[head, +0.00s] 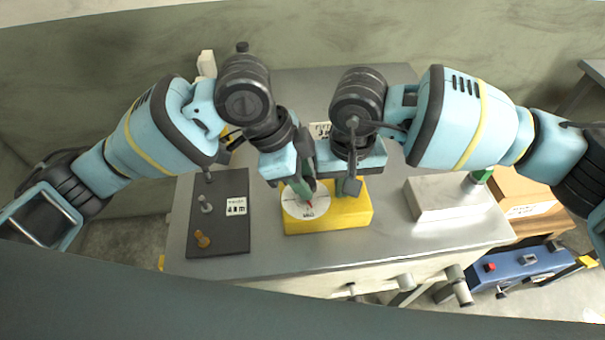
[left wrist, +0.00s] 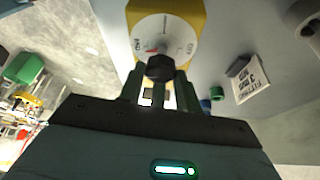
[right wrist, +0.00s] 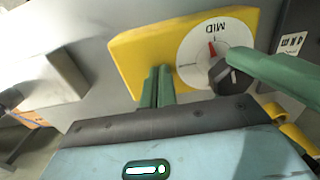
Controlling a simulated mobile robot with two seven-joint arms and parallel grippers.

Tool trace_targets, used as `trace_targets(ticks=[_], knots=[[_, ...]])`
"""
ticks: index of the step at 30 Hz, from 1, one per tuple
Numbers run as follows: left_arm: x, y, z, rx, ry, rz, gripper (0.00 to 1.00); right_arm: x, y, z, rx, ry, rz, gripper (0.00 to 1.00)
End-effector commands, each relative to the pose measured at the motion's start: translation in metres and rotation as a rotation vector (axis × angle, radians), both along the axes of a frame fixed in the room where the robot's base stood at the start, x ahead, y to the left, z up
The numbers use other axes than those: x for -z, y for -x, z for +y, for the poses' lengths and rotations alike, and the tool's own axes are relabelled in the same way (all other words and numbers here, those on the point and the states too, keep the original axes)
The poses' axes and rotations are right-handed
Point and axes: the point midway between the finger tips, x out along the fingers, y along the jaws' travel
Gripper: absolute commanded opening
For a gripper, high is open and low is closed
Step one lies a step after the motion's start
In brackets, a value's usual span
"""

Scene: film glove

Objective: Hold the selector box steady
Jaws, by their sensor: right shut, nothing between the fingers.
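The yellow selector box (head: 350,215) sits on the grey bench near its front edge. Its white dial (left wrist: 176,32) carries a black knob (left wrist: 160,68), with a red mark near the word MID. My left gripper (head: 303,190) reaches down to the dial. In the left wrist view its green fingers stand on either side of the knob; whether they press on it is unclear. My right gripper (head: 349,187) is shut and empty at the yellow box, right of the dial. In the right wrist view its fingers (right wrist: 158,82) overlap the box's yellow face; contact is not clear.
A dark panel (head: 235,215) with grey and orange knobs lies left of the box. A pale block (head: 445,197) lies to the right. A printed card (left wrist: 248,83) is behind the box. A cardboard box (head: 520,190) and blue case (head: 525,275) stand beyond the bench's right side.

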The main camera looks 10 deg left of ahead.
Motion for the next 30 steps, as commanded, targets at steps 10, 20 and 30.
trace_targets(ticks=[10,20,30], knots=[[0.003,0.0024,-0.0007,-0.016,0.0,0.009,0.11,0.0097,0.0024,-0.0017,0.001,0.008,0.013,0.0],[0.003,0.0045,-0.0014,-0.192,-0.001,0.008,0.11,0.0098,0.002,-0.0017,0.002,0.007,0.012,0.0],[0.0028,0.0064,-0.0024,-0.416,-0.001,0.01,0.11,0.0099,0.0015,-0.002,0.004,0.008,0.011,0.0]])
